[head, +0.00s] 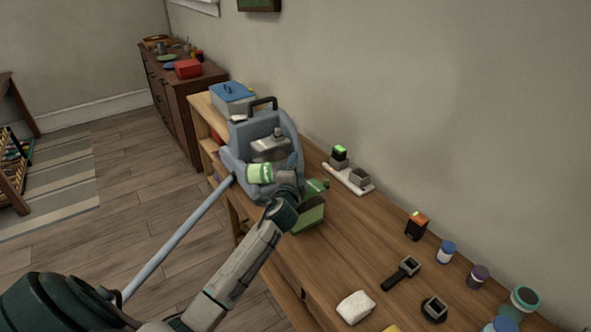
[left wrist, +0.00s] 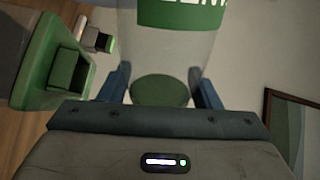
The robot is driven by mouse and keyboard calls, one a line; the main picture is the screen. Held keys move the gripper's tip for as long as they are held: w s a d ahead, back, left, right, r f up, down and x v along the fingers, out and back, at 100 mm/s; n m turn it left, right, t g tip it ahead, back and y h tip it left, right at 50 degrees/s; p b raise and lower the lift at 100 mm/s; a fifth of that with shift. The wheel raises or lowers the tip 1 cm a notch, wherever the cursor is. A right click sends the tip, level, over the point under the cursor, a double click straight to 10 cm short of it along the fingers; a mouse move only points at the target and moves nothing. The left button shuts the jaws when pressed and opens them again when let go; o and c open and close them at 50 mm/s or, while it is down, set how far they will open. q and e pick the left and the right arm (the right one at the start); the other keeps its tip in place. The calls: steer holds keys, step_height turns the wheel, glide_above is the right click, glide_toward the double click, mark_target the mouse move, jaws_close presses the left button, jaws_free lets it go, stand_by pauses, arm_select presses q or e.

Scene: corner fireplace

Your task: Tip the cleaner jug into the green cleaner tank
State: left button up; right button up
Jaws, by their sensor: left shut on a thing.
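The cleaner jug (head: 259,173), pale with a green label, is in my left gripper (head: 284,174), tipped onto its side in front of the grey-blue machine. In the left wrist view the jug (left wrist: 165,55) fills the space between the blue fingers (left wrist: 160,88), with white letters on its green band. The green cleaner tank (head: 311,213) stands on the wooden bench just right of and below the gripper, partly hidden by my arm. In the left wrist view the tank (left wrist: 35,70) is at left, apart from the jug. The jug's mouth cannot be made out. My right gripper is out of view.
The grey-blue machine (head: 240,150) with its hose stands close behind the jug. Several small items, including a white block (head: 355,307) and a black-and-orange box (head: 417,226), lie along the bench (head: 350,240). A blue-lidded bin (head: 232,97) is at the far end.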

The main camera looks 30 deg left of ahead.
arm_select(q)
steer(key=shift+f+m, duration=0.4)
steer(key=shift+m, duration=0.2)
stand_by(0.9)
step_height(320, 180, up, 4)
steer(key=n+p, duration=0.3)
steer(key=p, duration=0.2)
steer(key=shift+n, duration=0.3)
steer(key=shift+r+n+p, duration=0.55)
steer(key=shift+r+n, duration=0.15)
steer(key=shift+n, duration=0.2)
step_height(320, 180, up, 5)
steer(key=n+p, duration=0.1)
steer(key=n, duration=0.3)
steer(key=shift+d+n, duration=0.1)
steer(key=shift+n, duration=0.3)
steer(key=shift+r+n+b, duration=0.65)
steer(key=shift+r+n, duration=0.65)
steer(key=shift+n, duration=0.45)
steer(key=shift+r+n+b, duration=0.65)
steer(key=shift+r+n, duration=0.65)
steer(key=shift+n, duration=0.45)
